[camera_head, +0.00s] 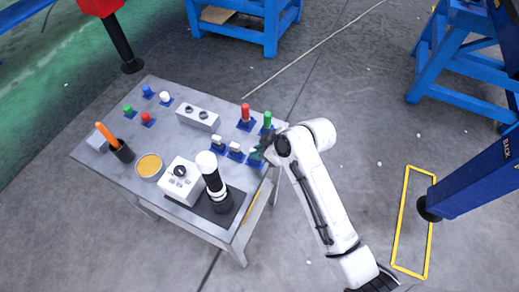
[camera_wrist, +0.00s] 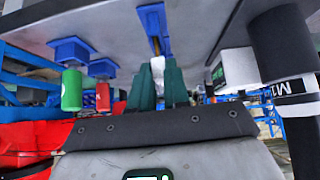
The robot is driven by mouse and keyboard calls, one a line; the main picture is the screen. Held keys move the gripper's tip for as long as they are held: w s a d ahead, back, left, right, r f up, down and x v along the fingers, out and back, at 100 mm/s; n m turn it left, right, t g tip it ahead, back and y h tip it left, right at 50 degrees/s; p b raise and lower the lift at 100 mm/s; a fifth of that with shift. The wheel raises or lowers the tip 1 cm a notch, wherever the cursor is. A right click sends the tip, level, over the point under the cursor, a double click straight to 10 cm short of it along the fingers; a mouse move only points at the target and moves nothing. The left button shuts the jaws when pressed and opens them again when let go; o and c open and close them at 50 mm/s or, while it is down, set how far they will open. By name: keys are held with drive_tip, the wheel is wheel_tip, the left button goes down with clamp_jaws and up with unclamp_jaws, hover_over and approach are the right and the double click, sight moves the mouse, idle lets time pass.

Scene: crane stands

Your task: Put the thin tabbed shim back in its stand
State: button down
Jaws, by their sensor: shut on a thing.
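My gripper (camera_wrist: 158,82) shows two dark green fingers in the wrist view, shut on a small white piece (camera_wrist: 157,66), which appears to be the tab of the shim. Most of the shim is hidden by the fingers. A blue stand (camera_wrist: 153,17) with a narrow brownish strip lies right in line beyond the white piece. I cannot tell whether the shim is inside the stand or just short of it. In the head view my gripper (camera_head: 263,150) is at the table's right edge, over the end of a row of small blue stands, and hides the stand there.
Close by are a green cylinder (camera_head: 267,120) and a red cylinder (camera_head: 246,113) on blue bases. Blue stands with white tops (camera_head: 235,149) stand left of my gripper. A black-and-white post (camera_head: 214,180) and a white knob box (camera_head: 181,181) stand nearer the front of the grey table (camera_head: 158,110).

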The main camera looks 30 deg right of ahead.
drive_tip(key=shift+f, duration=0.4)
drive_tip(key=c, duration=1)
unclamp_jaws()
drive_tip(key=shift+r, duration=0.1)
drive_tip(key=p+v, duration=0.4)
drive_tip(key=v, duration=0.1)
drive_tip(key=b+v, duration=0.1)
drive_tip(key=v, duration=0.9)
drive_tip(key=shift+s+d+r, duration=0.1)
drive_tip(key=shift+s+r, duration=0.1)
drive_tip(key=shift+s, duration=0.1)
drive_tip(key=shift+f, duration=0.1)
